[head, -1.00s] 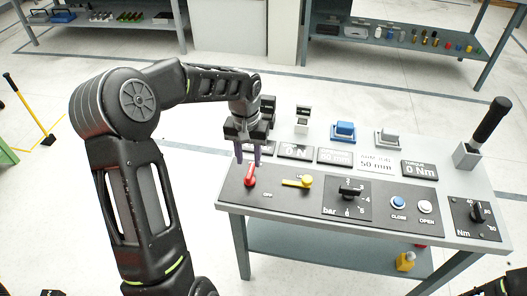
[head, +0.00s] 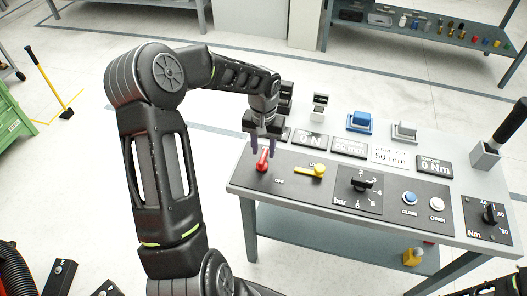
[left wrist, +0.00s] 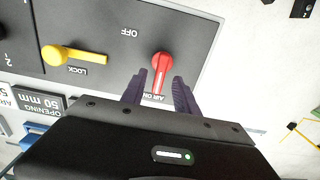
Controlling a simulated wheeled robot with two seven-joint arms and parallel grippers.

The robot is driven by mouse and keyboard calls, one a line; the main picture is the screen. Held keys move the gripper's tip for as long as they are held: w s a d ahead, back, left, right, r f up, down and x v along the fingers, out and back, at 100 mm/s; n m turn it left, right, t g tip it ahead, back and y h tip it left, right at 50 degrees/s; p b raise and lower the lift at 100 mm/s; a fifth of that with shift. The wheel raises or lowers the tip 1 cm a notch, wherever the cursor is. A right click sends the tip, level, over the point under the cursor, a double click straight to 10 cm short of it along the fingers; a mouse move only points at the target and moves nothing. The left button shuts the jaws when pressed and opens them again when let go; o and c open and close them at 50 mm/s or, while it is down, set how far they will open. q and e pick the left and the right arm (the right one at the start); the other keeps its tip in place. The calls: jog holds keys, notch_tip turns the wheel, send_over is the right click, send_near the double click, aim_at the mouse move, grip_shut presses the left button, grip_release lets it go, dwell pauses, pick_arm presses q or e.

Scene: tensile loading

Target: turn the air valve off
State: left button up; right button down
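The red air valve handle (head: 262,161) sits at the left end of the dark panel on the table. In the left wrist view the red handle (left wrist: 161,70) points toward the "AIR ON" label, with the "OFF" label off to the side. My left gripper (head: 262,152) is open, with its two dark purple fingers just above the handle. In the left wrist view the left gripper (left wrist: 160,92) has one finger on each side of the handle's end. I cannot tell whether they touch it. My right gripper is not in view.
A yellow lock lever (head: 311,170) is close beside the red handle. A black pressure knob (head: 363,184), a blue button (head: 409,198) and a white button (head: 437,204) are farther right. Small display plates (head: 349,147) stand behind the panel.

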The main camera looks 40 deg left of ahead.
pick_arm(q)
jog(key=shift+f, duration=1.15)
jog(key=shift+c, duration=0.2)
grip_shut()
